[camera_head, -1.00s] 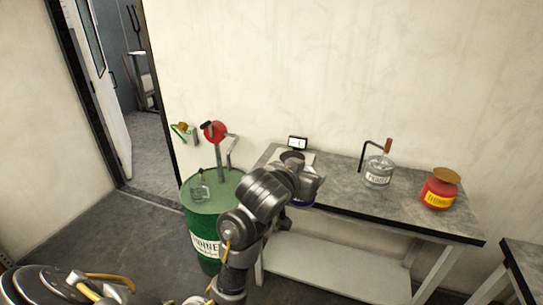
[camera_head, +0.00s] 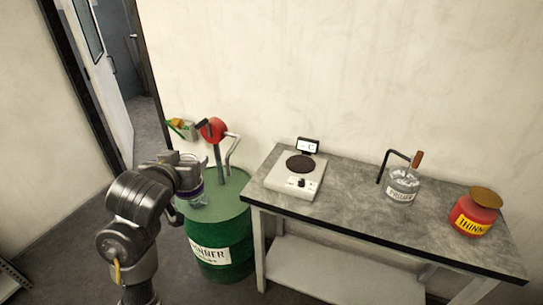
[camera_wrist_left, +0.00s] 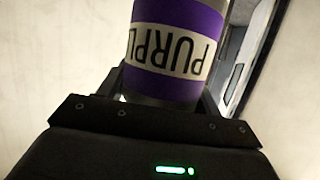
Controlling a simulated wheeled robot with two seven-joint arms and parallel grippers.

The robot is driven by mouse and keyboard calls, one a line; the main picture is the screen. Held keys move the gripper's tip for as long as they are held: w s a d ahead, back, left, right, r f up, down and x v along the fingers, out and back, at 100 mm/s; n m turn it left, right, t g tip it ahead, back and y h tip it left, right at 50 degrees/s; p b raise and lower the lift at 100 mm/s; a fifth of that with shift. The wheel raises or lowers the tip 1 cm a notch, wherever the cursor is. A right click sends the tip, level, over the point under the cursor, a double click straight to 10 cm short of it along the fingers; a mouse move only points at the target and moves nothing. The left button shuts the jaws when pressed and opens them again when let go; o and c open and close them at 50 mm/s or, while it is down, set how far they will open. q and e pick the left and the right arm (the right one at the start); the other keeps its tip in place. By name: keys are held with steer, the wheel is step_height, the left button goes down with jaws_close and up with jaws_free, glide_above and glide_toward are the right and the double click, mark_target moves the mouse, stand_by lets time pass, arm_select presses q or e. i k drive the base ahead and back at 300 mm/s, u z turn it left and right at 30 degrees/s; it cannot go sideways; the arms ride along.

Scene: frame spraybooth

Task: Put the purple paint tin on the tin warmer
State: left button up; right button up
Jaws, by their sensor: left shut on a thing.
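The purple paint tin (camera_wrist_left: 180,45) has a purple band and a white label reading upside down in the left wrist view. My left gripper (camera_wrist_left: 165,85) is shut on it. In the head view, the left gripper (camera_head: 190,172) is over the green drum's left side, and a small part of the tin's purple band (camera_head: 191,191) shows below it. The tin warmer (camera_head: 295,184) is a white box with a round dark plate (camera_head: 303,164) and a knob, at the table's left end. Its plate is empty. The held tin is left of the warmer, apart from it. My right gripper is out of view.
The green thinner drum (camera_head: 225,230) with a red-topped pump (camera_head: 213,130) stands left of the grey table (camera_head: 350,200). A small display (camera_head: 308,145) is behind the warmer. A clear jar (camera_head: 402,186) and a red thinner can (camera_head: 475,212) stand farther right. The table between is clear.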

mark_target(301, 164)
steer(key=z, duration=0.1)
steer(key=i, duration=0.6)
steer(key=z, duration=0.75)
steer(key=i, duration=0.4)
steer(key=z, duration=0.5)
